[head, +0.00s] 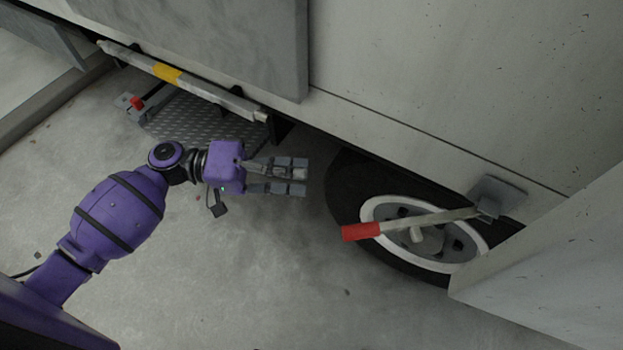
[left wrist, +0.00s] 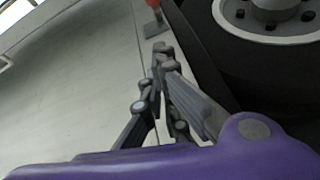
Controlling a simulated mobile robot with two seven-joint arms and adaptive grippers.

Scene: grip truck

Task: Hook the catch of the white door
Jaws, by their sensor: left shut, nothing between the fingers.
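The white door (head: 560,255) shows in the head view as a pale panel at the lower right, standing out from the truck side. A catch lever (head: 435,220) with a red grip (head: 361,231) extends left from a grey bracket (head: 497,196) low on the truck, across the front of the wheel. My left gripper (head: 306,176) is left of the red grip, apart from it, with its fingers pointing right. It is shut and empty; the fingertips also meet in the left wrist view (left wrist: 162,55). My right gripper is not in view.
The wheel (head: 345,185) sits beyond my left fingers; it also shows in the left wrist view (left wrist: 270,45). A metal step (head: 205,120) and a striped bar (head: 185,80) lie behind my left arm. The concrete floor (head: 260,290) below is clear.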

